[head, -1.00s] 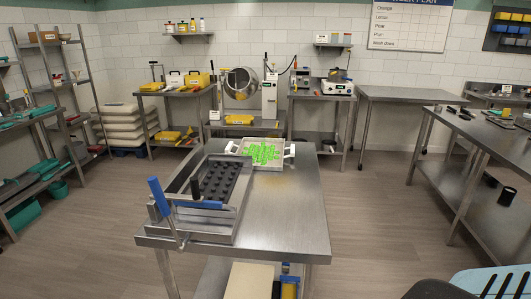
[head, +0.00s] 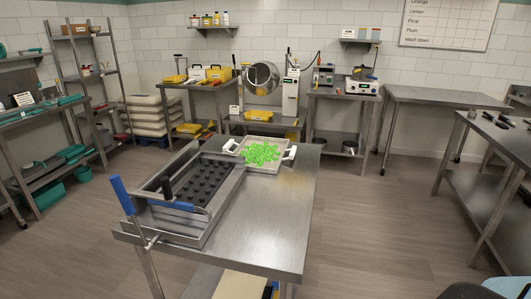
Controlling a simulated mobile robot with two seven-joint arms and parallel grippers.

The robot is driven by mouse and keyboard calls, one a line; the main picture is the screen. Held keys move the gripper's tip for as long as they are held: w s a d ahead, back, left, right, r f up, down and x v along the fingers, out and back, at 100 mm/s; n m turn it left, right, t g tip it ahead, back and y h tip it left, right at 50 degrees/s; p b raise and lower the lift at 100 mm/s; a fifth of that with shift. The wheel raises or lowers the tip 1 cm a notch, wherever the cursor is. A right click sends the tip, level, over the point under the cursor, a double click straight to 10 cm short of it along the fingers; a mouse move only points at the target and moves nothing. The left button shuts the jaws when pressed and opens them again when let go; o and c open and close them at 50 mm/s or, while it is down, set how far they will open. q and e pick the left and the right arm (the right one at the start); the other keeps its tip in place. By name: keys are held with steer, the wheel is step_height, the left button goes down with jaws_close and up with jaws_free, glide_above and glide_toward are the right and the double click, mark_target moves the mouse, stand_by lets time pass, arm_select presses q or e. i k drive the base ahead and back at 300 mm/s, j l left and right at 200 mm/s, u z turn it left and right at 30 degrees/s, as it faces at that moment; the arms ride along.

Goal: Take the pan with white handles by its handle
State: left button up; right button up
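The pan with white handles (head: 284,164) lies on the far end of the steel table in the middle of the head view. It is shallow and pale, with many small bright green pieces (head: 262,152) in it. One white handle (head: 290,152) shows at its right side and another (head: 230,145) at its left. Neither of my grippers is in view, so I cannot tell where they are relative to the pan.
The steel table (head: 265,225) is bare to the right of a metal depositor frame (head: 215,220) with a dark studded plate and a blue-handled lever (head: 122,195). A drum machine (head: 263,78) stands on a table behind. Open floor (head: 365,215) lies to the right.

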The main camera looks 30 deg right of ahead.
mark_target(264, 154)
steer(key=l+u, duration=0.1)
steer(key=l, duration=0.35)
steer(key=k+l+u, duration=0.1)
steer(key=l, duration=0.35)
steer(key=k+l, duration=0.1)
steer(key=l, duration=0.35)
steer(key=k+l+u, duration=0.15)
steer(key=l, duration=0.3)
steer(key=l+u, duration=0.2)
steer(key=l, duration=0.7)
steer(key=i+l, duration=0.1)
steer(key=l, duration=0.2)
steer(key=i+l+u, duration=0.15)
steer(key=l, duration=0.45)
steer(key=i+l+u, duration=0.1)
steer(key=i+l, duration=0.25)
steer(key=i+l+u, duration=0.1)
steer(key=i+l, duration=0.25)
steer(key=l, duration=0.2)
